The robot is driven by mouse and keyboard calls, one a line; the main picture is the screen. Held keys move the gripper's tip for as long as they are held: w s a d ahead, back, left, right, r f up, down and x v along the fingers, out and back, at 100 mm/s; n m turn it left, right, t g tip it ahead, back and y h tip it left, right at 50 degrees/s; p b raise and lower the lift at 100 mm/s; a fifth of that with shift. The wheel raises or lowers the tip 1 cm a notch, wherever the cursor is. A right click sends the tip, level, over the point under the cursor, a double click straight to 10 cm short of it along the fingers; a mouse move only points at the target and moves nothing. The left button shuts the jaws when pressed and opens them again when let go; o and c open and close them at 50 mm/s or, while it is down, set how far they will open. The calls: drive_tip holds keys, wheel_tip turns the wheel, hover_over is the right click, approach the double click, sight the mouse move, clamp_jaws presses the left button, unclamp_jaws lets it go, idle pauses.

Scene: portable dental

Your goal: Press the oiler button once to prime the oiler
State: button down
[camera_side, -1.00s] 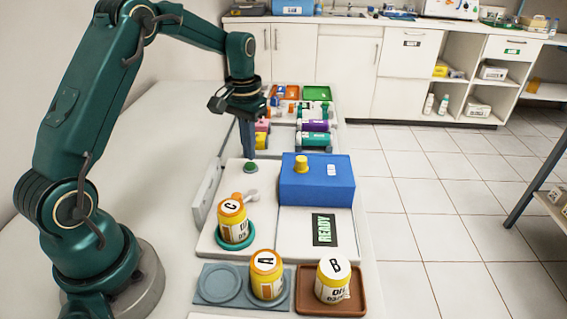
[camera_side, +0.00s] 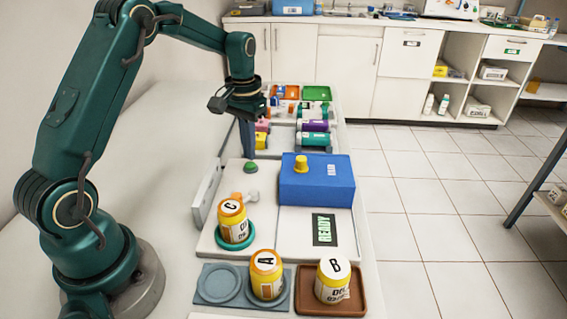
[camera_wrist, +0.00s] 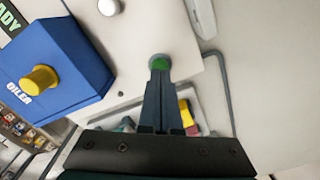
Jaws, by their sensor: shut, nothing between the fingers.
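The green button (camera_side: 250,167) sits on the white base plate, to the left of the blue box in the side view. In the wrist view the green button (camera_wrist: 159,63) is at my fingertips, partly covered by them. My gripper (camera_side: 248,157) is shut, empty and points straight down with its tips just above or on the button; contact cannot be told. The blue box (camera_side: 318,188) bears a yellow knob (camera_side: 301,163). In the wrist view the blue box (camera_wrist: 45,65) carries the word OILER beside its yellow knob (camera_wrist: 40,79).
A READY sign (camera_side: 324,229) lies in front of the blue box. Bottle C (camera_side: 232,221) stands on a green ring, bottle A (camera_side: 267,275) on a grey-blue tray, bottle B (camera_side: 333,279) on a brown tray. Coloured cylinders (camera_side: 314,126) lie in racks behind.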

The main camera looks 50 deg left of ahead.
drive_tip(key=shift+f, duration=1.05)
idle(0.4)
drive_tip(key=shift+r, duration=3.55)
wheel_tip(320, 180, up, 7)
drive_tip(key=m+t, duration=0.1)
drive_tip(key=t, duration=0.1)
hover_over(251, 164)
drive_tip(key=s+d, duration=0.1)
drive_tip(key=d, duration=0.3)
drive_tip(key=s+d+r+m+t, duration=0.1)
drive_tip(key=s+d+r, duration=0.3)
drive_tip(key=s, duration=0.1)
drive_tip(key=s+d+f+m+t, duration=0.1)
drive_tip(key=s+d+f, duration=0.4)
drive_tip(key=s, duration=0.6)
drive_tip(key=shift+s+f+t, duration=0.2)
drive_tip(key=shift+s+t, duration=0.05)
drive_tip(key=shift+t, duration=0.55)
